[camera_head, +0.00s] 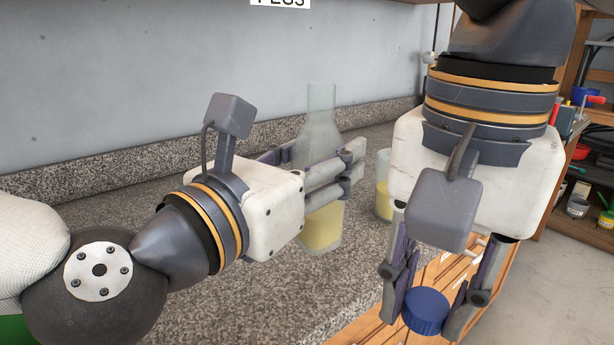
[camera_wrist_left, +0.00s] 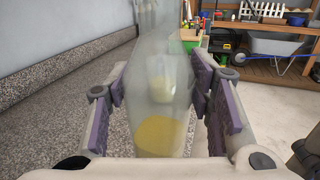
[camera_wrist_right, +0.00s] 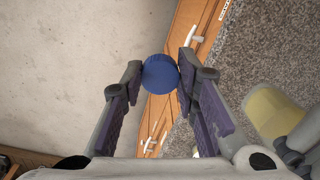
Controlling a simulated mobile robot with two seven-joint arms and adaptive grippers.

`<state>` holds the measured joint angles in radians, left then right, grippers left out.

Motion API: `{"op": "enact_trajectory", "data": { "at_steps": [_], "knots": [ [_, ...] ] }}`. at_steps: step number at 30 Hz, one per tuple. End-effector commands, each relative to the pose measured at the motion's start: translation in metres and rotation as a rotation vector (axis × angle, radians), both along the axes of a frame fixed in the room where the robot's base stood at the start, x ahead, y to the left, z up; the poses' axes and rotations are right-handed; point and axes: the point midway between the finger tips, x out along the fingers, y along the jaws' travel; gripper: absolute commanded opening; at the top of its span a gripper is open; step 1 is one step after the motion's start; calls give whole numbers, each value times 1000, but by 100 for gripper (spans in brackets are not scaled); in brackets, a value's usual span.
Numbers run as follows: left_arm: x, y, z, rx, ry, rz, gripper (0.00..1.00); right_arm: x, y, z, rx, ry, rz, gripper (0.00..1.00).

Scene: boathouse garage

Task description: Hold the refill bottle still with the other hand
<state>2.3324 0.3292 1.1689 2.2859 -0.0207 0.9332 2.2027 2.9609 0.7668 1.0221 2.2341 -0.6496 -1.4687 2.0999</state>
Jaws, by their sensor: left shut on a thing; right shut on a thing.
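The refill bottle (camera_head: 322,122) is clear with a narrow neck and pale yellow liquid in its lower part. It stands upright on the speckled counter. My left gripper (camera_head: 345,170) is shut around its body, and the left wrist view shows the bottle (camera_wrist_left: 158,95) between the fingers. My right gripper (camera_head: 428,308) is shut on a blue round cap (camera_head: 426,311), in front of the counter's edge. The cap (camera_wrist_right: 160,74) sits between the fingertips in the right wrist view. My left fingers hide part of the bottle's middle.
A second clear container (camera_head: 382,190) with yellow liquid stands on the counter behind and right of the bottle, partly hidden by my right arm. Wooden drawers (camera_head: 370,328) lie below the counter edge. Shelves (camera_head: 590,130) with tools stand at the right.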

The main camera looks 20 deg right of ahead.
Motion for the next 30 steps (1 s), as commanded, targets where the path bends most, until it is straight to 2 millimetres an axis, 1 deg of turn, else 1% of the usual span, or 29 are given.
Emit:
{"op": "enact_trajectory", "data": {
  "at_steps": [1,3,6,9,13,22,23,24,26,27,28,29,30],
  "knots": [
    [-7,0,-7,2,22,-1,15,4,0,-8,0,24,-1,19],
    [-20,-1,-2,1,25,0,15,4,0,-9,-1,28,-1,19],
    [-35,-1,4,1,26,1,15,5,0,-10,0,29,-1,19],
    [-45,-1,9,2,25,2,15,4,0,-9,-1,28,-1,19],
    [-50,-1,12,2,25,3,15,4,0,-9,0,27,0,19],
    [-50,-1,12,2,25,3,15,4,0,-9,0,27,0,19],
    [-50,-1,12,2,25,3,41,4,0,-9,0,27,0,19],
    [-50,-1,12,2,25,3,32,4,0,-9,0,27,0,19],
    [-50,-1,12,2,25,3,18,4,0,-9,0,27,0,19],
    [-50,-1,12,2,25,3,9,4,0,-9,0,27,0,19],
    [-50,-1,12,2,25,3,2,4,0,-9,0,27,0,19],
    [-50,-1,12,2,25,3,0,4,0,-9,0,27,0,19],
    [-50,-1,12,2,25,3,0,4,0,-9,0,27,0,19]
  ]
}}
